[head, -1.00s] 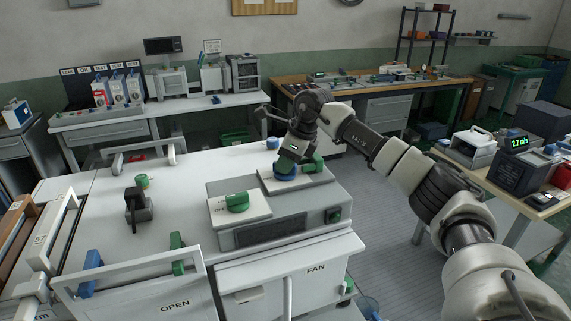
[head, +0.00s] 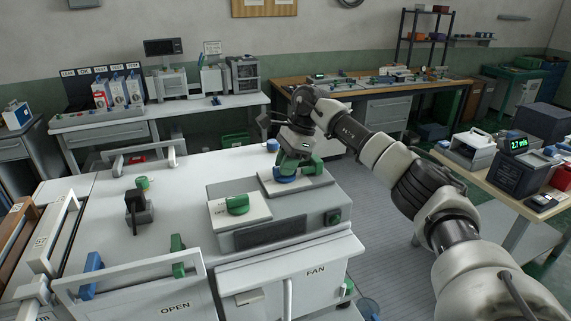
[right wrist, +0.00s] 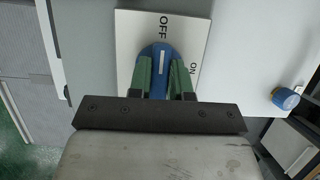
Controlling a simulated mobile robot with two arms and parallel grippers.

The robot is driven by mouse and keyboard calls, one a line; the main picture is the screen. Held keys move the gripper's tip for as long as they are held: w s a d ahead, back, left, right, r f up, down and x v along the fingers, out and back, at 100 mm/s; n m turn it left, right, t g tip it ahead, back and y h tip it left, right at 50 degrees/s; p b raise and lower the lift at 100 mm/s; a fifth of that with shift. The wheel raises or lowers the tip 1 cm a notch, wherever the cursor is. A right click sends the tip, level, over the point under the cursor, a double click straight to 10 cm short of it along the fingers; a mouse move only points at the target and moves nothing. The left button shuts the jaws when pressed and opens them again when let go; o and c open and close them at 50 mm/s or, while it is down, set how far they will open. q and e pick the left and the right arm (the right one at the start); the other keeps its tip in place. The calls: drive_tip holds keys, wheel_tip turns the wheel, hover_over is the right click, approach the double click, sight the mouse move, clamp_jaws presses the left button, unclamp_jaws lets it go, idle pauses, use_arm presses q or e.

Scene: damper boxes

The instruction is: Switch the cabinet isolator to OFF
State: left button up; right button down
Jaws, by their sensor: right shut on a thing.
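The isolator is a blue rotary knob (head: 284,178) on a white plate (head: 265,181) on top of the cabinet's grey control box. In the right wrist view the knob (right wrist: 157,49) has a white line, and its plate (right wrist: 128,40) carries the words OFF and ON. The line runs roughly up and down the picture, its upper end towards OFF. My right gripper (head: 296,166) reaches down over the knob. Its green fingers (right wrist: 161,72) are shut on the knob, one on each side. The fingers hide part of the knob. My left gripper is not in view.
A green knob (head: 237,203) on a second ON/OFF plate sits left of the isolator. A black handle (head: 137,207) stands on the cabinet top. A small blue knob (head: 272,145) stands behind. A bench with a meter (head: 516,146) is at right, beyond my arm.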

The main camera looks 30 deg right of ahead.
drive_tip(key=shift+r, duration=0.2)
drive_tip(key=c, duration=1)
unclamp_jaws()
drive_tip(key=shift+f, duration=0.1)
drive_tip(key=shift+c, duration=0.2)
drive_tip(key=shift+d, duration=0.1)
drive_tip(key=w+b+v, duration=0.1)
drive_tip(key=b+v, duration=0.1)
drive_tip(key=v, duration=0.8)
drive_tip(key=shift+s+r+b, duration=0.4)
drive_tip(key=shift+s, duration=0.1)
drive_tip(key=shift+d, duration=0.15)
